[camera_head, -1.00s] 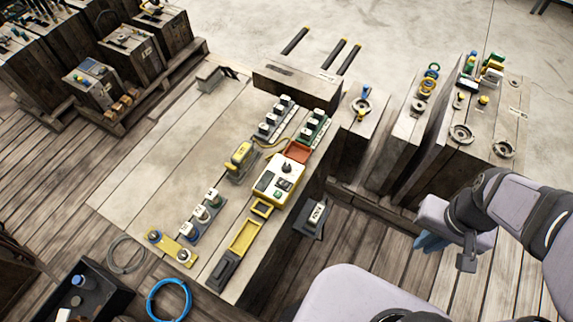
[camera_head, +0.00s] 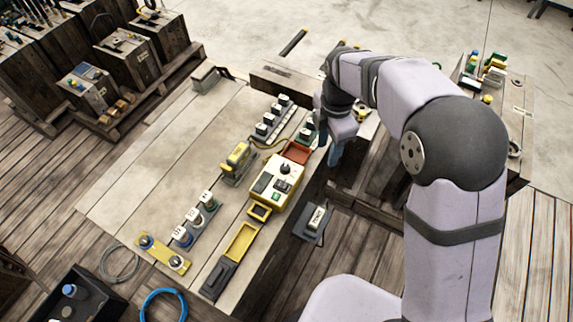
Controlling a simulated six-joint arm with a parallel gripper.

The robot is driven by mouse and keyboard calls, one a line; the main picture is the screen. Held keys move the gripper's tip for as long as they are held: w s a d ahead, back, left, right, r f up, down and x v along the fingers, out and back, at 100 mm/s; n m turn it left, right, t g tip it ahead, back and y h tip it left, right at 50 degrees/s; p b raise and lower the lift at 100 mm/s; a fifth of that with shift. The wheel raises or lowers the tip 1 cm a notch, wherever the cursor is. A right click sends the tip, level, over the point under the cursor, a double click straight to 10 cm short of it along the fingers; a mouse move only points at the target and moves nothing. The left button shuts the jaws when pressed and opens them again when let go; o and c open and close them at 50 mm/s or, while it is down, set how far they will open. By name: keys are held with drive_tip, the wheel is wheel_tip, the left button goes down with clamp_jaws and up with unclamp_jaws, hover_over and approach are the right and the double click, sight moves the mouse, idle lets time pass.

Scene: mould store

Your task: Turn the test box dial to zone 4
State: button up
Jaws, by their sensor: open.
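The test box (camera_head: 267,190) is a yellow case with a pale top face, on the right part of the wooden bench top. Its black dial (camera_head: 285,169) stands up near the upper end of the top face. The zone marks are too small to read, so I cannot tell where the dial points. My gripper (camera_head: 332,152) hangs to the upper right of the test box, past the bench's right edge, with blue fingers pointing down. It is open, holds nothing visible and is apart from the dial.
A red tray (camera_head: 297,152) sits just above the test box, with connector blocks (camera_head: 272,118) behind it. A yellow tray (camera_head: 242,241) lies below. A yellow device (camera_head: 236,162) stands to the left. The bench's left side (camera_head: 150,180) is clear.

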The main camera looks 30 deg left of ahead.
sight(285, 167)
drive_tip(key=s+a+f+n, duration=0.1)
drive_tip(key=a+n, duration=0.1)
drive_tip(key=a, duration=0.1)
drive_tip(key=s+a+f+n, duration=0.1)
drive_tip(key=a+n, duration=0.2)
drive_tip(key=a, duration=0.1)
drive_tip(key=s+a+f+n+b, duration=0.1)
drive_tip(key=a+n, duration=0.2)
drive_tip(key=shift+a+f, duration=0.2)
drive_tip(key=shift+a, duration=0.1)
drive_tip(key=shift+f+p, duration=0.9)
drive_tip(key=shift+f, duration=2.75)
drive_tip(key=shift+c, duration=0.2)
clamp_jaws()
